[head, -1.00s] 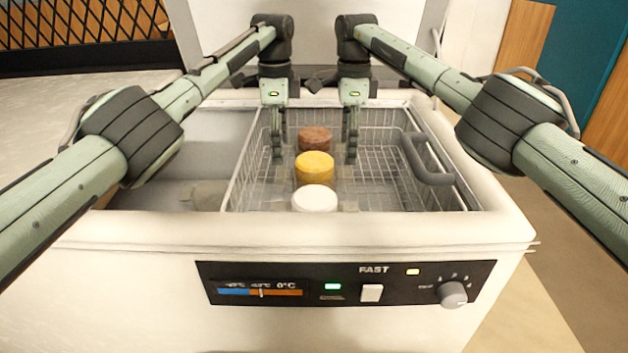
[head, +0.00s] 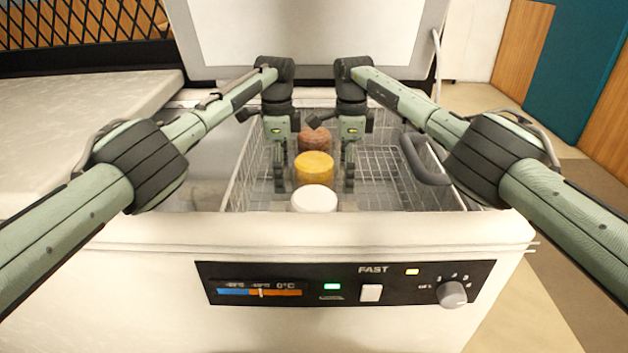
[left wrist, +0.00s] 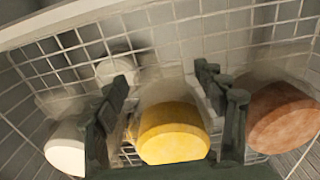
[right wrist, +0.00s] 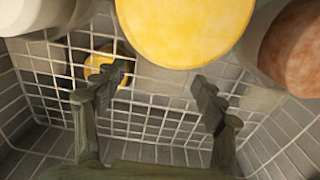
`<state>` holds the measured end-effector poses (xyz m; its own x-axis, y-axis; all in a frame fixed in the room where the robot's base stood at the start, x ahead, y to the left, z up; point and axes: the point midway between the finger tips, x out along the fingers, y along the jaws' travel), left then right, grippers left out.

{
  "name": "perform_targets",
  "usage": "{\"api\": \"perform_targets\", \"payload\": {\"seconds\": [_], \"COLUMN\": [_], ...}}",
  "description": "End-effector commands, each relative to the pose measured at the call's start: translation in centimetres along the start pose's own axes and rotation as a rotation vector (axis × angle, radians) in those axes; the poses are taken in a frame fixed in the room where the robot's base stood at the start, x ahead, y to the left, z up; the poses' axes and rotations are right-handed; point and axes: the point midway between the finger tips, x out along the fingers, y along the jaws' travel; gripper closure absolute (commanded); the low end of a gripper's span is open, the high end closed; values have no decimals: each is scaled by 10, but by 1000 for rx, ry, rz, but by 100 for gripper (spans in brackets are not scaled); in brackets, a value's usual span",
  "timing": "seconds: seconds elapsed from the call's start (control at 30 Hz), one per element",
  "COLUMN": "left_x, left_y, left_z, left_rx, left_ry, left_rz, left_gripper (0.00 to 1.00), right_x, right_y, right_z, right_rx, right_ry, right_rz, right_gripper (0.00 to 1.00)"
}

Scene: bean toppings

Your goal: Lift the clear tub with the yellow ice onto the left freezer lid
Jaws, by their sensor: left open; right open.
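The yellow ice (head: 314,166) sits in its clear tub in the wire basket, between a brown one behind and a white one in front. It also shows in the left wrist view (left wrist: 172,134) and the right wrist view (right wrist: 184,28). The tub's clear walls are hard to make out. My left gripper (head: 279,186) is open and points down on the tub's left side. My right gripper (head: 349,181) is open and points down on its right side. Neither is closed on the tub. The left freezer lid (head: 75,105) is a bare pale surface at the left.
The white ice (head: 314,198) and the brown ice (head: 313,141) stand close to the yellow one. The wire basket (head: 400,165) has a thick grey handle (head: 424,160) at right. The freezer's front rim (head: 300,228) and raised lid (head: 320,30) bound the space.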

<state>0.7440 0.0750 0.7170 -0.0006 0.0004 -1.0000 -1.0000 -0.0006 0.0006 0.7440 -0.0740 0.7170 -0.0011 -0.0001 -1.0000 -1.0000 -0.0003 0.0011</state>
Motion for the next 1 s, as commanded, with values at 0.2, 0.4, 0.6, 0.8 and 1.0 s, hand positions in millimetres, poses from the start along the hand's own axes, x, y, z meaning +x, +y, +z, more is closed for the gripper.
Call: {"api": "perform_targets", "payload": {"seconds": [0.2,0.4,0.6,0.8,1.0], "left_x": [4,4,3,3,2], "left_y": [0,0,0,0,0], "left_z": [0,0,0,0,-1], "left_rx": [1,1,1,1,1], "left_ry": [1,0,0,0,1], "left_rz": [-1,-1,-1,-1,-2], "left_gripper": [29,38,63,84,84], "right_x": [4,3,3,3,2], "right_y": [0,0,0,0,0], "right_z": [0,0,0,0,0], "right_rx": [0,0,0,0,0], "right_ry": [0,0,0,0,0], "right_rz": [-1,-1,-1,-1,-2], "right_gripper": [29,38,63,84,84]}}
